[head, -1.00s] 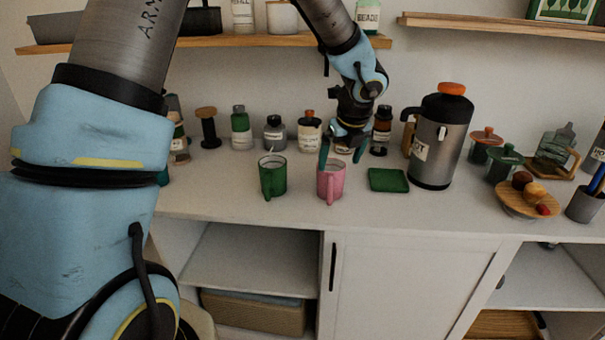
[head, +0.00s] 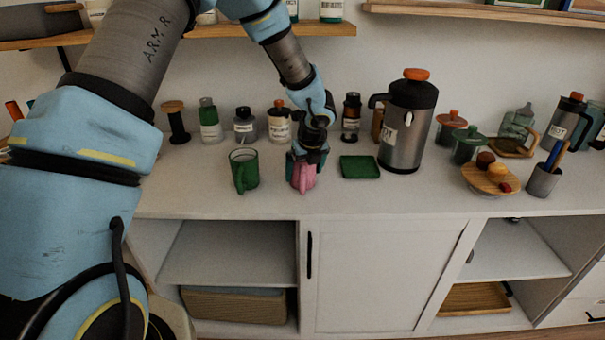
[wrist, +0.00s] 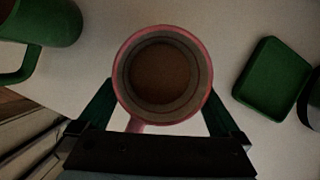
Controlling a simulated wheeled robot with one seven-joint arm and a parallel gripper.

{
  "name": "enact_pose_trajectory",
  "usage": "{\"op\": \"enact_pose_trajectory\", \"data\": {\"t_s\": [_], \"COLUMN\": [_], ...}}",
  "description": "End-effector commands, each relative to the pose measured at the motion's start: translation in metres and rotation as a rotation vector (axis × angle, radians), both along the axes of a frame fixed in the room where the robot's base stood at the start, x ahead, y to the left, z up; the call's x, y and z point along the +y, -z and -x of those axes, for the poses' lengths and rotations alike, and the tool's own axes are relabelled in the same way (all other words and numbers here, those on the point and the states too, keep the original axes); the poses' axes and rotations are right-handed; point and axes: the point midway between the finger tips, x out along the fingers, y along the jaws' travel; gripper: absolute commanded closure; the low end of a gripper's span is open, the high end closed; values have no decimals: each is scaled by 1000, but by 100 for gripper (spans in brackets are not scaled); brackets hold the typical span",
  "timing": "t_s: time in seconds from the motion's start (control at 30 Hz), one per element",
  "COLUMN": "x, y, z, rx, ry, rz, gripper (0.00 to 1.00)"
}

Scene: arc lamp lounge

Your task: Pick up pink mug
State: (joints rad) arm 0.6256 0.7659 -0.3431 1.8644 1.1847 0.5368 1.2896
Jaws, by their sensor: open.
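The pink mug (head: 302,178) stands upright on the white cabinet top, its upper part hidden by my gripper in the head view. In the wrist view I look down into the pink mug (wrist: 162,78), which has brown contents or a brown inside, and its handle points down toward the gripper body. My gripper (head: 304,160) is directly above and around it, pointing down. In the wrist view my gripper (wrist: 160,108) has its green fingers apart, one on each side of the mug. I cannot tell whether either finger touches it.
A green mug (head: 244,170) stands close on the left. A flat green square dish (head: 360,167) lies on the right, with a steel flask (head: 406,125) behind it. Several bottles line the wall behind. The cabinet's front edge is clear.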

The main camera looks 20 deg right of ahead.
Motion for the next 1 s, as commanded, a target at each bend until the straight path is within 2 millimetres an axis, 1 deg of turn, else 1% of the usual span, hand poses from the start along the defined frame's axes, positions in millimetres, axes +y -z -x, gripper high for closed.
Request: {"op": "enact_pose_trajectory", "data": {"t_s": [0.17,0.2,1.0], "x": [0,0,0], "y": [0,0,0], "z": [0,0,0], "rx": [0,0,0], "ry": [-1,-1,-1], "rz": [0,0,-1], "gripper": [0,2,92]}}
